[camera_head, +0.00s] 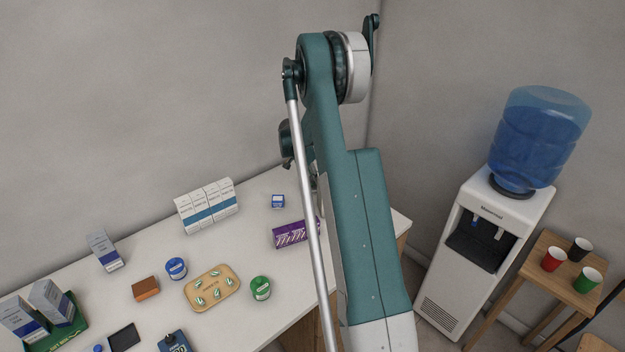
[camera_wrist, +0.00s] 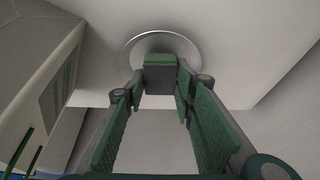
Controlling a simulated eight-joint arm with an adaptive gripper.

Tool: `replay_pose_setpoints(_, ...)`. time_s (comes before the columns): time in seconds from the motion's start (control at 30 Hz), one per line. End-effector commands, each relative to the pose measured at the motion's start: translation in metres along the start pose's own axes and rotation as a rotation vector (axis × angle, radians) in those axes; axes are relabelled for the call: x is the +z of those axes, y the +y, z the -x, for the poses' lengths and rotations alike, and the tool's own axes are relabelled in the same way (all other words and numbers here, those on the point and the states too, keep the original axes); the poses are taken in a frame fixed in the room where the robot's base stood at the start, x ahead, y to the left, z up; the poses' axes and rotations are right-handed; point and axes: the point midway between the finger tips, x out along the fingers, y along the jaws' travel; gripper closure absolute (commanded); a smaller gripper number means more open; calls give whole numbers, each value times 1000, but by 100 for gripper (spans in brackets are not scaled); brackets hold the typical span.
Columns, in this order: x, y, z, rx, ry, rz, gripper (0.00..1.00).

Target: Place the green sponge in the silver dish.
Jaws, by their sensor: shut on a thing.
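In the wrist view, my gripper (camera_wrist: 160,82) is shut on the green sponge (camera_wrist: 160,60), a small block with a green band and a darker grey-green face, held between the fingertips. The silver dish (camera_wrist: 160,40), round with a shiny rim, lies beyond the sponge on a white surface. The sponge covers part of the dish in this view; I cannot tell the gap between them. In the head view my arm stands in front, and the gripper, sponge and dish do not show.
In the head view, the white counter (camera_head: 225,325) holds white-and-blue boxes (camera_head: 207,206), a purple box (camera_head: 295,232), a tan tray (camera_head: 212,288), a green tin (camera_head: 260,288), a blue tin (camera_head: 176,268) and an orange-brown block (camera_head: 146,288). A water cooler (camera_head: 480,255) stands at right.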

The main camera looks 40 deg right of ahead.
Motion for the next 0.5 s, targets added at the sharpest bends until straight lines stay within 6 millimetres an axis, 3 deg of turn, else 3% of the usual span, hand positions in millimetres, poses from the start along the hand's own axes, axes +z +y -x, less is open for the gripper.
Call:
replay_pose_setpoints(0.13,4,0,-9,0,0,0,81)
replay_pose_setpoints(0.5,5,0,-11,0,0,0,81)
